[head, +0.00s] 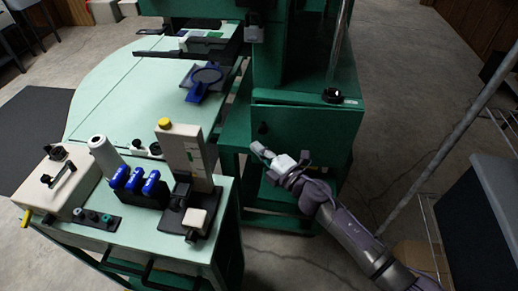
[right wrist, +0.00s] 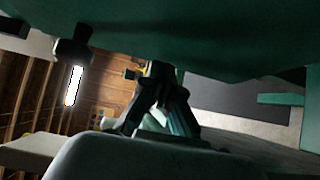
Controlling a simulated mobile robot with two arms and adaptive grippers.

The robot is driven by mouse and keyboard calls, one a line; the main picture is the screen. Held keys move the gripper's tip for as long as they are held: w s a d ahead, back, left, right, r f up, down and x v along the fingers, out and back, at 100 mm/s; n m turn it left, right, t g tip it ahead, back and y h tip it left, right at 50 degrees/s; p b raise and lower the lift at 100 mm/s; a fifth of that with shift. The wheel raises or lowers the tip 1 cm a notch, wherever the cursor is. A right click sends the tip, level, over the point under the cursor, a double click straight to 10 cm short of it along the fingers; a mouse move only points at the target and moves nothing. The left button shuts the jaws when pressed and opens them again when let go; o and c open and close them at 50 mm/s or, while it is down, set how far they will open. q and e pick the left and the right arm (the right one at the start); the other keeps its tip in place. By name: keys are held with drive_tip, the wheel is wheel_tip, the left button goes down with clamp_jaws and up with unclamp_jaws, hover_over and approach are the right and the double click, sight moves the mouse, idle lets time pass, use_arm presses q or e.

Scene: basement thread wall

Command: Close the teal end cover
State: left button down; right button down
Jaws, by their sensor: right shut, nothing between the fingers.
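The teal end cover (head: 305,128) is a dark green panel on the near side of the green machine, with a black knob (head: 262,128) near its left edge. Its top edge stands a little out from the machine body; how far is hard to tell. My right gripper (head: 262,151) is shut and empty, just below the knob and close to the cover's face; contact cannot be told. In the right wrist view, the shut fingers (right wrist: 155,95) are under the dark green panel (right wrist: 210,35), and a black knob (right wrist: 73,46) is at upper left. My left gripper is out of view.
A pale green worktable (head: 150,222) stands at the left with blue-topped items, a white cone and a small press-like device. A pale pole (head: 430,165) slants past my right arm. A dark grey bin (head: 490,205) is at the right. Concrete floor (head: 405,75) is open behind.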

sight(262, 142)
drive_tip(key=shift+w, duration=0.1)
drive_tip(key=w+b, duration=0.1)
drive_tip(key=w, duration=0.2)
drive_tip(key=shift+d+r, duration=0.15)
drive_tip(key=shift+w, duration=0.1)
idle(0.3)
